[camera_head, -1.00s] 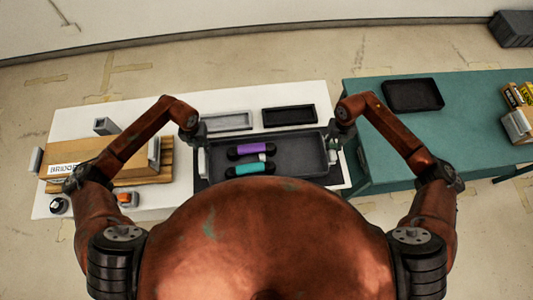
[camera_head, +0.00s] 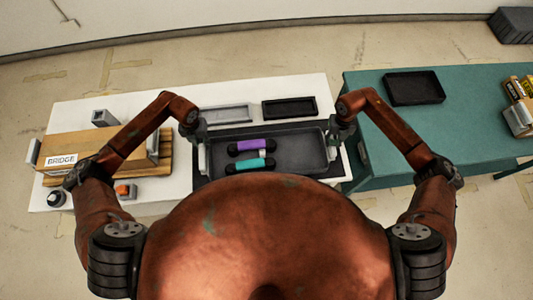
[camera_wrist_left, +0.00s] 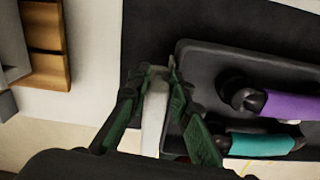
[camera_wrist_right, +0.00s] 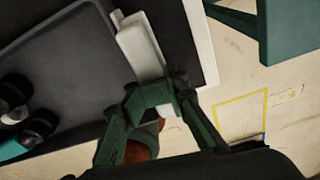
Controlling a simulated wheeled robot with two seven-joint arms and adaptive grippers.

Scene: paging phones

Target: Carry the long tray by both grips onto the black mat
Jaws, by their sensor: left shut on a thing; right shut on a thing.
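The long dark grey tray (camera_head: 300,150) lies over the black mat (camera_head: 343,166), whose edges show around it; I cannot tell if it touches the mat. A purple handset (camera_head: 254,145) and a teal handset (camera_head: 251,164), both with black ends, lie in its left half. My left gripper (camera_head: 202,142) is shut on the white left grip (camera_wrist_left: 153,112), also seen in the left wrist view. My right gripper (camera_head: 337,138) is shut on the white right grip, whose free part (camera_wrist_right: 138,45) shows in the right wrist view.
Behind the tray, a grey shallow tray (camera_head: 227,114) and a black one (camera_head: 289,107) lie on the white table (camera_head: 85,192). At left is a wooden box labelled BRIDGE (camera_head: 85,148). A teal table (camera_head: 450,120) at right bears another black tray (camera_head: 413,87).

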